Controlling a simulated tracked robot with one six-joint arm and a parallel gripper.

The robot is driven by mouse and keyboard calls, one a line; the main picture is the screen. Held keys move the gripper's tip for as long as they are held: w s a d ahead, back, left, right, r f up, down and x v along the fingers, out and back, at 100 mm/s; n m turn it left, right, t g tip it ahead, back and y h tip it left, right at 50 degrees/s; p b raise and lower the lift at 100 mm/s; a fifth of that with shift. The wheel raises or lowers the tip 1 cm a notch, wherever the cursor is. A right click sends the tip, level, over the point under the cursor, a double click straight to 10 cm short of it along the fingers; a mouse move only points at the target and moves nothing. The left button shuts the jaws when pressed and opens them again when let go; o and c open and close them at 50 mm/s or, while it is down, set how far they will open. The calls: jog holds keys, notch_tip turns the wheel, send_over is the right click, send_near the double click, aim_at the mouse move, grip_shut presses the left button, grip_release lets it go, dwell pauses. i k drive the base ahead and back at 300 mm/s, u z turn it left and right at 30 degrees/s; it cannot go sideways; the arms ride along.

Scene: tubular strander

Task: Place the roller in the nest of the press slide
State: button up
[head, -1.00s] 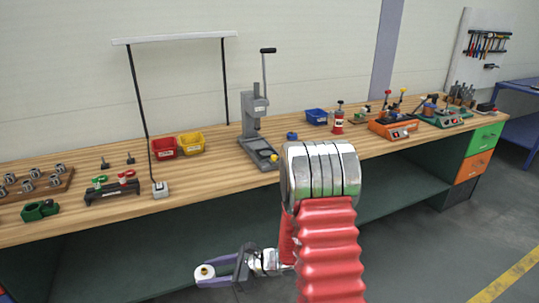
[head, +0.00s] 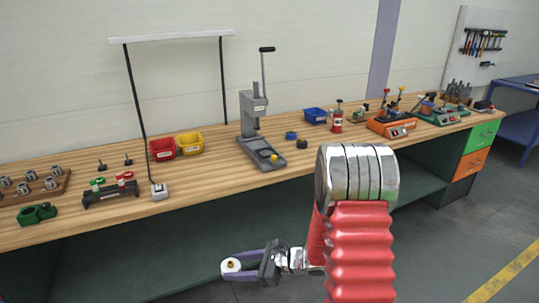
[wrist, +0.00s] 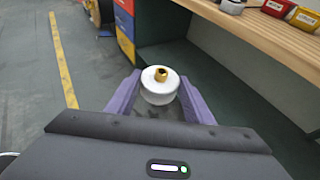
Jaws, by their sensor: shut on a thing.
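The roller is a white disc with a brass bush on top; it is between my fingertips in the wrist view (wrist: 158,88) and in the head view (head: 231,265). My gripper (head: 236,266) has purple fingers and is shut on the roller, in front of the bench and below the level of its top. The press (head: 252,115) is a grey lever press standing on the bench. Its slide (head: 262,155) at the base carries a small yellow part at the front. The nest itself is too small to make out.
The wooden bench top (head: 220,170) has a front edge above my gripper. Left of the press are red (head: 162,149) and yellow (head: 190,142) bins and a lamp frame. A blue ring (head: 291,135) and a dark piece (head: 302,144) lie right of the press. The floor in front is open.

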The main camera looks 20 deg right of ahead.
aim_at(266, 153)
jog(key=u, duration=0.05)
jog(key=i, duration=1)
jog(key=z, duration=0.05)
